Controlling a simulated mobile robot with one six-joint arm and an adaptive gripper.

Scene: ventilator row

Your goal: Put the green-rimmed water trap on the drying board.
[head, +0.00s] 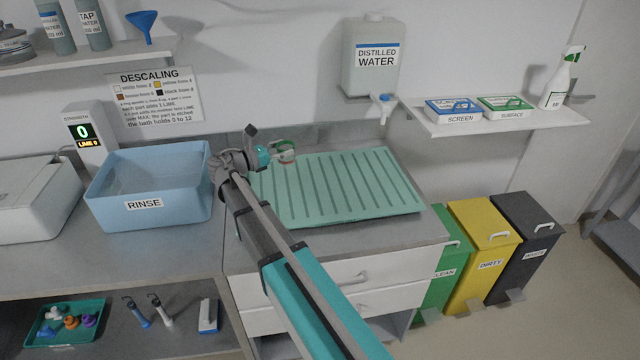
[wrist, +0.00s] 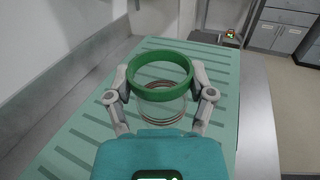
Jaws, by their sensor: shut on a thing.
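The water trap (wrist: 160,77) has a green rim and a clear body. In the wrist view it sits upright between the two fingers of my gripper (wrist: 160,98), which is shut on it. In the head view the trap (head: 284,151) shows small at the back left of the drying board, partly hidden by my gripper (head: 272,154). The drying board (head: 340,185) is light green and ribbed, and lies on the counter. The trap is over the board in the wrist view; I cannot tell whether its base touches it.
A blue rinse tub (head: 150,187) stands left of my arm. A distilled water tank (head: 371,60) hangs behind the board, its tap (head: 384,104) above the back edge. Most of the board is bare. Green, yellow and dark bins (head: 485,250) stand to the right.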

